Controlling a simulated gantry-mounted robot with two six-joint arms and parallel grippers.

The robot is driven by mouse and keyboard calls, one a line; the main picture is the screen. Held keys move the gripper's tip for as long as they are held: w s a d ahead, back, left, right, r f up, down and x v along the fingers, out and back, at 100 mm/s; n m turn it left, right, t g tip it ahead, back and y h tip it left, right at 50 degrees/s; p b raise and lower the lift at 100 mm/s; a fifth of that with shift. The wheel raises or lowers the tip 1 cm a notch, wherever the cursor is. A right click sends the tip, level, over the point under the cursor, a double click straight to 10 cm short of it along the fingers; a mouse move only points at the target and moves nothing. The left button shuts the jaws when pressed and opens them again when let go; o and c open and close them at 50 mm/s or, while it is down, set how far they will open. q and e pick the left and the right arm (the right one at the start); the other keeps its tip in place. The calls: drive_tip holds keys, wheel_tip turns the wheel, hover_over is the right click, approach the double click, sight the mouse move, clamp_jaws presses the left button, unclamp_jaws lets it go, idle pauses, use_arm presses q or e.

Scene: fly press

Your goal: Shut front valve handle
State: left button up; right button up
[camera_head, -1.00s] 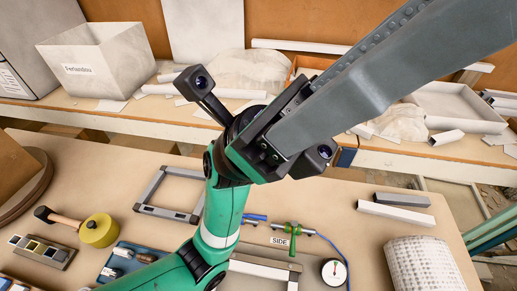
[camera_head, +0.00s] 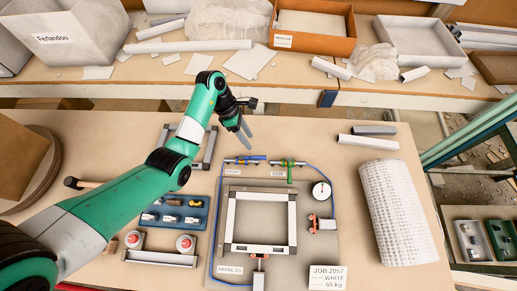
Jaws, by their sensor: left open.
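A blue valve handle (camera_head: 246,159) lies flat along its line at the back of the press board, above a small label (camera_head: 232,171) too blurred to read. To its right, a green valve handle (camera_head: 290,172) points crosswise to its line, above a label that reads SIDE in the earlier frame. Which handle is the front one I cannot read; the blue one has the other label. My left gripper (camera_head: 246,134) is open and empty, its fingers pointing down just behind the blue handle, apart from it. My right gripper is not in view.
A round gauge (camera_head: 321,190) and blue hose (camera_head: 337,230) are at the right. A blue tray (camera_head: 200,215) lies left, a white mesh roll (camera_head: 397,215) right. Another grey frame stands behind my left arm.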

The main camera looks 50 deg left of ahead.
sight(253, 157)
use_arm(q)
drive_tip(key=b+x, duration=0.3)
drive_tip(key=x, duration=0.7)
drive_tip(key=shift+d, duration=0.1)
drive_tip(key=shift+c, duration=0.2)
clamp_jaws()
idle(0.8)
